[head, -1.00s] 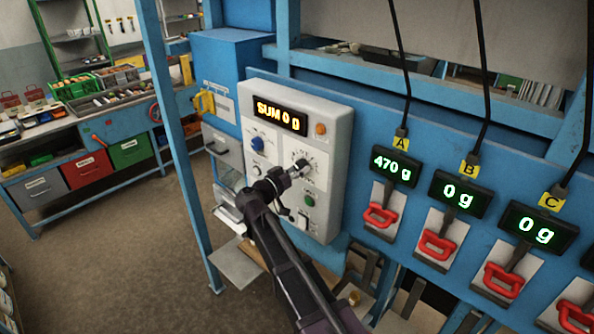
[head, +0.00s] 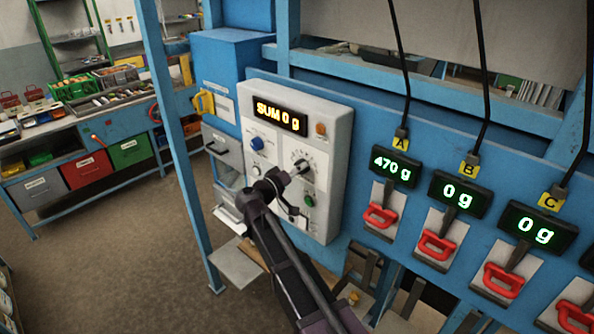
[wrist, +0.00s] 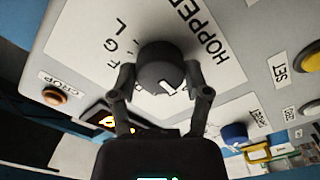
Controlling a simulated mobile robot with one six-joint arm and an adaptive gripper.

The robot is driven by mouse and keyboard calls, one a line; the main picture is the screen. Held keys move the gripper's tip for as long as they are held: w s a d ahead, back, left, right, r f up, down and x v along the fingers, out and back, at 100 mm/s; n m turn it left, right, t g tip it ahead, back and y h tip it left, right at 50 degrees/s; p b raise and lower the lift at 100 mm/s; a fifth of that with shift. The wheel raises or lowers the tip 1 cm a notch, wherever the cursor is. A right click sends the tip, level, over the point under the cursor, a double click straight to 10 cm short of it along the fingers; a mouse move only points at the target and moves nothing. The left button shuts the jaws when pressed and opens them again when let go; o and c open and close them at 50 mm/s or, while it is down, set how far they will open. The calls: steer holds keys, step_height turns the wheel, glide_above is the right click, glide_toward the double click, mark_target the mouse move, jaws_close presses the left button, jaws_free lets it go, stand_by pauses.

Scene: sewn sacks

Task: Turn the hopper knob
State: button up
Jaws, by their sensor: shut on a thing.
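The hopper knob (wrist: 160,66) is a dark round knob with a white pointer line, on a white plate lettered HOPPER with single letters around it. In the wrist view my gripper (wrist: 160,76) has one finger on each side of the knob and is shut on it. The pointer line slants toward the lower right in that view. In the head view the knob (head: 302,167) sits on the front of the grey control box (head: 331,130). My gripper (head: 286,180) reaches it from the lower left and covers part of the panel.
The box display (head: 280,115) reads SUM 0 g. A blue knob (head: 257,143) and a green button (head: 308,200) are close by on the panel. To the right, display A (head: 394,167) reads 470 g, above red handles (head: 380,216). A blue post (head: 180,150) stands at left.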

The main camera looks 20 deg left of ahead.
steer(key=o, duration=1.2)
steer(key=shift+w, duration=0.1)
steer(key=shift+v, duration=6.05)
